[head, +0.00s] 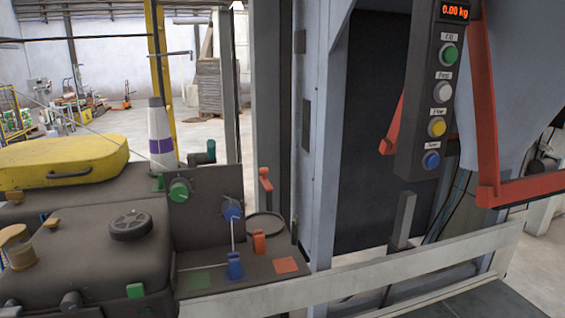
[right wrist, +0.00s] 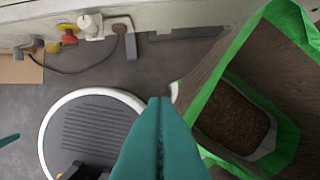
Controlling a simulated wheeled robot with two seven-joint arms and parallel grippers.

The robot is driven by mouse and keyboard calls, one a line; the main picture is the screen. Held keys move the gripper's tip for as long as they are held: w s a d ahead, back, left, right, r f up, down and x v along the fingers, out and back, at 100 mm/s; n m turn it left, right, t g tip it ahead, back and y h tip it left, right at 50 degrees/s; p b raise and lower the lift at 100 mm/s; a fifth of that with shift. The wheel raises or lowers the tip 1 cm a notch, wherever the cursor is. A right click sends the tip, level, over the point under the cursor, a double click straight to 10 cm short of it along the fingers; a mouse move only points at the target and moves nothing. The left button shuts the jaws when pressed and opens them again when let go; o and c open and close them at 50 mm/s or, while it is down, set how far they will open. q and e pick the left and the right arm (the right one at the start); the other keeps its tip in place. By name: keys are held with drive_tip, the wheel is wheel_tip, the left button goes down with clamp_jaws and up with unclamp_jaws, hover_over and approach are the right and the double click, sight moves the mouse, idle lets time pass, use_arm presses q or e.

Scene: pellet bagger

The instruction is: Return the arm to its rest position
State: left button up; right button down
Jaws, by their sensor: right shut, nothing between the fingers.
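My right gripper (right wrist: 160,104) shows in the right wrist view. Its teal fingers are together, with nothing between them. It points down over the grey floor, beside an open green-and-brown bag (right wrist: 290,100) on the right that holds brown pellets (right wrist: 232,115). I cannot tell whether the fingers touch the bag; they look apart from it. Neither gripper shows in the head view. A thin teal sliver at the left edge of the right wrist view is too small to identify.
The head view shows a button panel (head: 433,110) reading 0.00 kg, red bars (head: 485,120) at right, and a pale rail (head: 420,262) across the front. A dark bench with a yellow case (head: 60,160) is at left. A pale beam (right wrist: 200,15) with knobs crosses the wrist view's top.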

drive_tip(key=s+f+g+b, duration=0.1)
drive_tip(key=s+f, duration=0.2)
drive_tip(key=f, duration=0.5)
drive_tip(key=s+f+b, duration=0.1)
drive_tip(key=s+f, duration=0.2)
drive_tip(key=f, duration=0.5)
drive_tip(key=s+d+f+b, duration=0.2)
drive_tip(key=s+d+f, duration=0.1)
drive_tip(key=s+f, duration=0.9)
drive_tip(key=shift+s+d+g, duration=0.15)
drive_tip(key=shift+s+g, duration=0.25)
